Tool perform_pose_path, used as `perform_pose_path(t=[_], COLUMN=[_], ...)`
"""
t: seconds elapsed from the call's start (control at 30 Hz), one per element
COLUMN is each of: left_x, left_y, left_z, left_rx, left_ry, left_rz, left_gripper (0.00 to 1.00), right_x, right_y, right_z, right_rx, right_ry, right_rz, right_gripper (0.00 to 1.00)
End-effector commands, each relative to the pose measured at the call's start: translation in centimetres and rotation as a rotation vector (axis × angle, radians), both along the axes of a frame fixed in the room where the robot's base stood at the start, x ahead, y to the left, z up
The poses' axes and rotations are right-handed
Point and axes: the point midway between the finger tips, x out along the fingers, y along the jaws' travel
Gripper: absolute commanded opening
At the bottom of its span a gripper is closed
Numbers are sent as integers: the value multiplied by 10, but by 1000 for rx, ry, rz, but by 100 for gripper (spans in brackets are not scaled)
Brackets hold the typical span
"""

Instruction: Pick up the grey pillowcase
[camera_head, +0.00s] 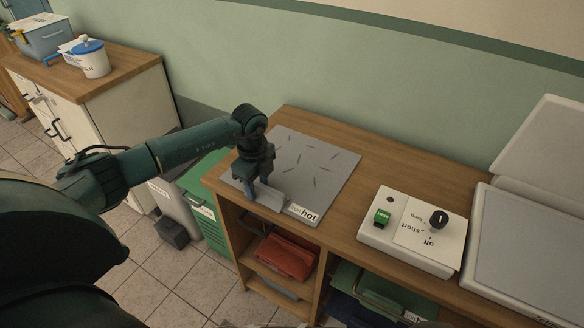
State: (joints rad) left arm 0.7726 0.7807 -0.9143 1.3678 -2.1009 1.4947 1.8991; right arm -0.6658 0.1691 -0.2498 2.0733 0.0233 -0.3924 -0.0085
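My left arm reaches in from the left, and its gripper (260,195) points down over the front left part of a dark-marked grey pad (325,165) on the wooden counter. A small light-grey piece (268,200) shows at the fingertips, low over the pad. I cannot tell whether it is cloth, another object or part of the gripper, or whether the fingers are shut on it. I cannot make out a grey pillowcase for certain. My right gripper is not in view.
A label reading "hot" (304,213) lies at the pad's front corner. A white control box (400,252) with a knob stands to the right, beside a light-grey panel (520,255). A green bin (205,205) stands left of the counter.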

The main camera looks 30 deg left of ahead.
Motion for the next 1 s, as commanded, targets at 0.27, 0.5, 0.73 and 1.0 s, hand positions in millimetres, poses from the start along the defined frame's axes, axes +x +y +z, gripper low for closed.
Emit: perform_pose_path(t=[0.27, 0.5, 0.73, 1.0], left_x=[0, 0, 0, 1], left_y=[0, 0, 0, 0], left_z=[0, 1, 1, 12], left_rx=[0, -1, -1, -1], left_ry=[0, 0, -1, -4], left_rz=[0, 0, 0, 0], left_gripper=[23, 3, 0, 0], right_x=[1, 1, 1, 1], right_y=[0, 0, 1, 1], right_z=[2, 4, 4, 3], right_rx=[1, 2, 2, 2], right_ry=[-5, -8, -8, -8], right_rz=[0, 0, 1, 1], right_gripper=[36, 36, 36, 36])
